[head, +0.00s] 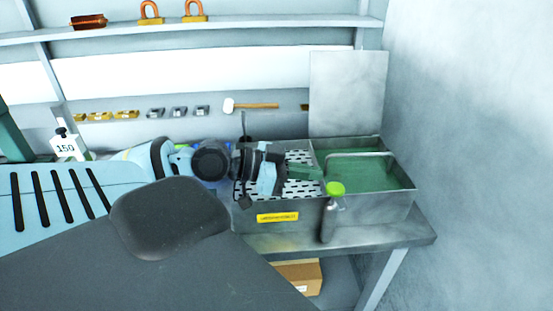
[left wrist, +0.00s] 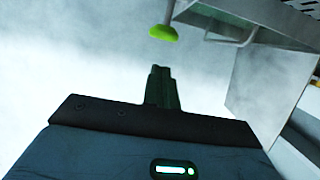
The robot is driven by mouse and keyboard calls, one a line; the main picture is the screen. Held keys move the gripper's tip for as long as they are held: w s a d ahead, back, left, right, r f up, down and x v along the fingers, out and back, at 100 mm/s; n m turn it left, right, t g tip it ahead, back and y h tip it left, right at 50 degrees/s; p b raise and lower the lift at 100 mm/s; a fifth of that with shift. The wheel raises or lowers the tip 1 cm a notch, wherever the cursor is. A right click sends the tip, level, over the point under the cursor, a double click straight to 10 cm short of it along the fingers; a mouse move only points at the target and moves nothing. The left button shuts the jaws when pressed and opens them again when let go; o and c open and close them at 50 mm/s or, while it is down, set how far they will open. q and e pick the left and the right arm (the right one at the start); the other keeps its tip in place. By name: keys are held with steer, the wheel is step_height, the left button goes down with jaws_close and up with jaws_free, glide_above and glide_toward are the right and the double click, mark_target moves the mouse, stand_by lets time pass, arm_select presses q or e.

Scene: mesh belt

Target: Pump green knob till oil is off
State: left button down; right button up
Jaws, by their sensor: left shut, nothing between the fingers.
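The green knob (head: 335,188) tops a grey upright cylinder (head: 329,222) at the front wall of a metal basin (head: 290,228). In the left wrist view the green knob (left wrist: 163,33) shows beyond my fingertips, apart from them. My left gripper (head: 318,173) is shut and empty, just left of and slightly behind the knob in the head view, over the basin. Its closed dark green fingers (left wrist: 161,72) also show in the left wrist view. The basin's right compartment has a green surface (head: 365,180); I cannot tell whether that is oil. My right gripper is out of view.
The basin stands on a grey bench (head: 410,232) with a cardboard box (head: 300,276) below. A perforated plate (head: 300,190) covers its left part. A metal panel (head: 348,95) rises behind. A mallet (head: 250,105) hangs on the back wall. Space right of the basin is clear.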

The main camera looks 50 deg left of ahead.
arm_select(q)
steer(key=v, duration=0.6)
stand_by(0.3)
steer(key=shift+s+a, duration=0.15)
steer(key=shift+a, duration=0.05)
stand_by(1.9)
